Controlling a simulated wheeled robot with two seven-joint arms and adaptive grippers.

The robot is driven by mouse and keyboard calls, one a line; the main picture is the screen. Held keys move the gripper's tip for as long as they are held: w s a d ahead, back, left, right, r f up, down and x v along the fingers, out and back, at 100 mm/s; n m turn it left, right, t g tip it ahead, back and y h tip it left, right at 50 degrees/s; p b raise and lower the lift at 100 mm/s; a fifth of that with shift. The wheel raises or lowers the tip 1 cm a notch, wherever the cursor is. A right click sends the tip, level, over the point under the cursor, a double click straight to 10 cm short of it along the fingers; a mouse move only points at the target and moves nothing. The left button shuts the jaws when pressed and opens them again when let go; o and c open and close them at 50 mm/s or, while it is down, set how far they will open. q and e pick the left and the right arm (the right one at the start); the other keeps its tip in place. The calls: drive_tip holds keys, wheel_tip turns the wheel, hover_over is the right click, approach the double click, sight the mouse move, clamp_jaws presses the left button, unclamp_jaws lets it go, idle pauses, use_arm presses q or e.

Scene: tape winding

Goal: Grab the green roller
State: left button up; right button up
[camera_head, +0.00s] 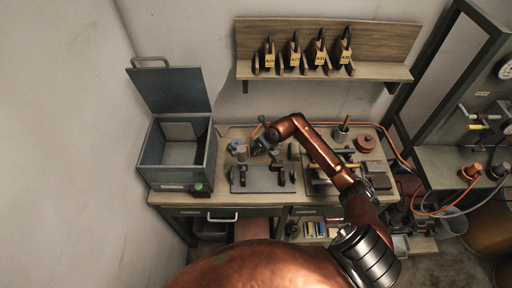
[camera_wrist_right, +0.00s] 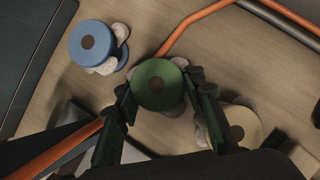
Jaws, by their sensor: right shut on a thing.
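In the head view my right gripper (camera_head: 259,147) is at the back of the workbench, and the green roller is too small and covered there to make out. A blue roller (camera_wrist_right: 91,42) lies apart on the left in the wrist view. A tan roller (camera_wrist_right: 241,124) lies just right of the fingers. My left gripper is not in view.
An open grey box (camera_head: 180,170) stands at the bench's left end. A grey plate with a dark fixture (camera_head: 262,180) lies at the front middle. An orange hose (camera_wrist_right: 186,27) runs behind the rollers. A tool board (camera_head: 320,187) is at right; a wall shelf (camera_head: 320,72) hangs above.

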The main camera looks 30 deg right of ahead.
drive_tip(key=c, duration=0.5)
drive_tip(key=shift+r, duration=0.1)
